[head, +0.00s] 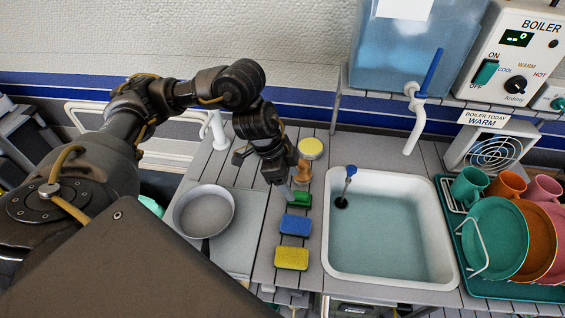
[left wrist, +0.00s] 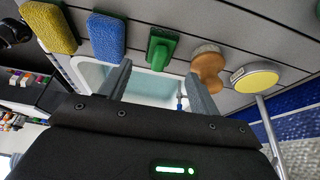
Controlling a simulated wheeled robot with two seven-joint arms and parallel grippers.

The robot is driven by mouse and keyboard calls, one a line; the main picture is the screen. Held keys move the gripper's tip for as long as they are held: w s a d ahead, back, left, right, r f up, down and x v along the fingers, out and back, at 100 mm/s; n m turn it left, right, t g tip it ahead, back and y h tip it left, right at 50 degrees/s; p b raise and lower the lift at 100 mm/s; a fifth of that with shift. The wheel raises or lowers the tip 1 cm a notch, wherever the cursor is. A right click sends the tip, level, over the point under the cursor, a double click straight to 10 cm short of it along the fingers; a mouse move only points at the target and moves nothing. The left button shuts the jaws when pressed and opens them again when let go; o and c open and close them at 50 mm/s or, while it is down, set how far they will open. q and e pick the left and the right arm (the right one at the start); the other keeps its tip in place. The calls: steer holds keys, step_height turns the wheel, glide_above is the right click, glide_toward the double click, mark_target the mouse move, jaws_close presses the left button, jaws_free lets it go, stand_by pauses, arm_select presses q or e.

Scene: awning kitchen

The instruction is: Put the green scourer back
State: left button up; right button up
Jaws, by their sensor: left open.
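The green scourer (head: 301,199) lies on the grey slatted counter left of the sink, in a row with the blue scourer (head: 295,225) and the yellow scourer (head: 291,258). My left gripper (head: 286,189) is just beside and above the green scourer, partly covering it in the head view. In the left wrist view the green scourer (left wrist: 161,47) shows beyond the gap between the two spread fingers of my left gripper (left wrist: 159,72). The gripper is open and holds nothing. I cannot tell whether a finger touches the scourer. My right gripper is not in view.
A wooden brush (head: 303,171) and a round yellow-topped tin (head: 310,148) stand just behind. The water-filled sink (head: 440,250) is to the right, with a blue-topped plunger (head: 350,172). A pan (head: 204,211) sits left. A dish rack (head: 478,292) stands far right.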

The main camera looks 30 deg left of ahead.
arm_select(q)
steer(key=v, duration=0.6)
steer(key=shift+r, duration=0.3)
steer(key=shift+a, duration=0.1)
